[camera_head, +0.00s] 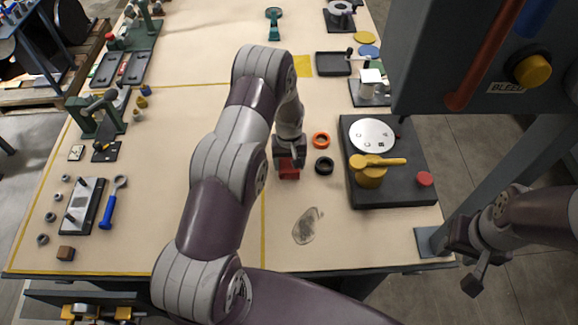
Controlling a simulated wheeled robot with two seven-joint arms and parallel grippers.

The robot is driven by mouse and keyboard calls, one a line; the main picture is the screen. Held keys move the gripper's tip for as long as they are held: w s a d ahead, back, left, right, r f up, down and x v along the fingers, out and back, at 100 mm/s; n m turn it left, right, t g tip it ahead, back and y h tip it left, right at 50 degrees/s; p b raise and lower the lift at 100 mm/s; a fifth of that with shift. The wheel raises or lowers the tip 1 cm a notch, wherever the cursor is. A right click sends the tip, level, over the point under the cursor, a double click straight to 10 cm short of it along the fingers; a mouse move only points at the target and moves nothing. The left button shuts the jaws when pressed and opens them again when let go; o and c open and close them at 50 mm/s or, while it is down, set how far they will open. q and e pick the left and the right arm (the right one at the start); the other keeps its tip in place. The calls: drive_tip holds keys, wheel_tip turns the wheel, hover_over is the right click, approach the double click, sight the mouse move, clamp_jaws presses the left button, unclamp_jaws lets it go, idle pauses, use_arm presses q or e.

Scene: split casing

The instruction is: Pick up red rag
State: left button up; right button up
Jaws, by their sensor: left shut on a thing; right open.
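The red rag (288,171) is a small red patch on the bench, just below my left gripper (288,161). My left gripper points down at it and is shut on it. The fingers hide part of the rag, and I cannot tell whether it is clear of the bench top. My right gripper (474,268) is at the far right, beyond the bench's right edge, open and empty.
An orange ring (321,140) and a black ring (324,165) lie close right of the rag. A dark panel with a yellow lever (378,161) stands further right. A blue-handled wrench (108,208) lies left.

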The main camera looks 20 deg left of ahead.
use_arm(q)
drive_tip(key=shift+r+b, duration=0.3)
drive_tip(key=shift+r, duration=0.65)
drive_tip(key=s+a+r+b, duration=0.2)
drive_tip(key=s+a+r, duration=0.4)
drive_tip(key=s, duration=0.3)
drive_tip(key=shift+s+a+r, duration=0.35)
drive_tip(key=shift+r, duration=0.15)
